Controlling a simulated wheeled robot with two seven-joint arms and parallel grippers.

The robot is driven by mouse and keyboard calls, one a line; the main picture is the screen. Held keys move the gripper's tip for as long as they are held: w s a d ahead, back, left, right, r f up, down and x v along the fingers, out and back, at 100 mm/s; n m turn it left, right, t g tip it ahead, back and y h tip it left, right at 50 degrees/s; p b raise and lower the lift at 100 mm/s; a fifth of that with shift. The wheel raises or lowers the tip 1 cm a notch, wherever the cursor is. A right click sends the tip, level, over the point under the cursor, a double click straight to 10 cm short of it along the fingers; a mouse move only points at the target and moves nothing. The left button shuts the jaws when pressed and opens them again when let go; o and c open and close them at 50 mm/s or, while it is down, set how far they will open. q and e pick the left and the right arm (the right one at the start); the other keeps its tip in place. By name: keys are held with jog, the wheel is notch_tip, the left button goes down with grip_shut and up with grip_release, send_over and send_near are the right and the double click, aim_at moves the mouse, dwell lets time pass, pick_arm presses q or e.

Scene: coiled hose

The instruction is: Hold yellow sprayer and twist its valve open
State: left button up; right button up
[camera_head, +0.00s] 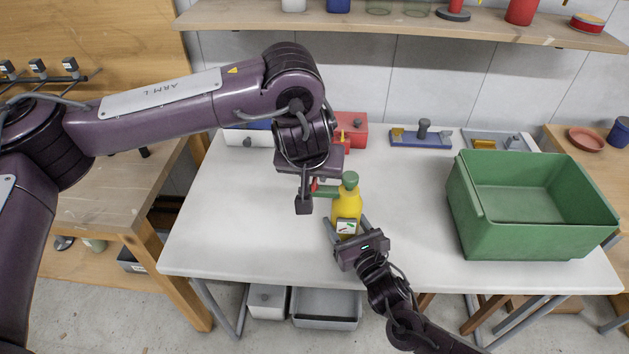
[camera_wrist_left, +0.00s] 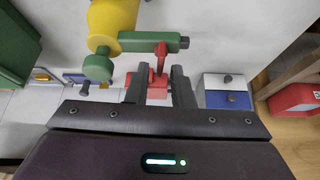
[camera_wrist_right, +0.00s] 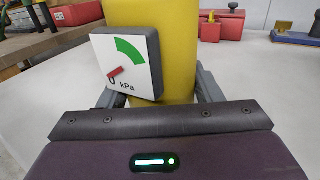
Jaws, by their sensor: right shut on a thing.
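The yellow sprayer (camera_head: 347,208) stands upright on the white table with a green cap (camera_head: 350,179) and a green side pipe (camera_wrist_left: 148,42). A small red valve handle (camera_wrist_left: 161,57) sits on that pipe. My left gripper (camera_wrist_left: 156,80) is open, its fingers on either side of the handle's line with gaps visible. In the head view my left gripper (camera_head: 308,190) is at the pipe, left of the bottle. My right gripper (camera_head: 347,228) is shut around the lower bottle. The gauge (camera_wrist_right: 127,62) shows a red needle low near 0, away from the green band.
A large green crate (camera_head: 540,248) stands on the table's right. A red box (camera_head: 352,128), a blue fixture (camera_head: 420,138) and a white-and-blue drawer box (camera_wrist_left: 226,90) are along the back. The table left of the bottle is clear. A shelf (camera_head: 400,20) runs above.

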pick_arm(q)
jog(key=shift+r, duration=2.5)
pick_arm(e)
jog(key=o, duration=1.3)
jog(key=shift+s+d, duration=0.2)
jog(key=shift+s, duration=0.15)
pick_arm(q)
jog(key=shift+f, duration=0.2)
pick_arm(e)
jog(key=shift+v, duration=4.05)
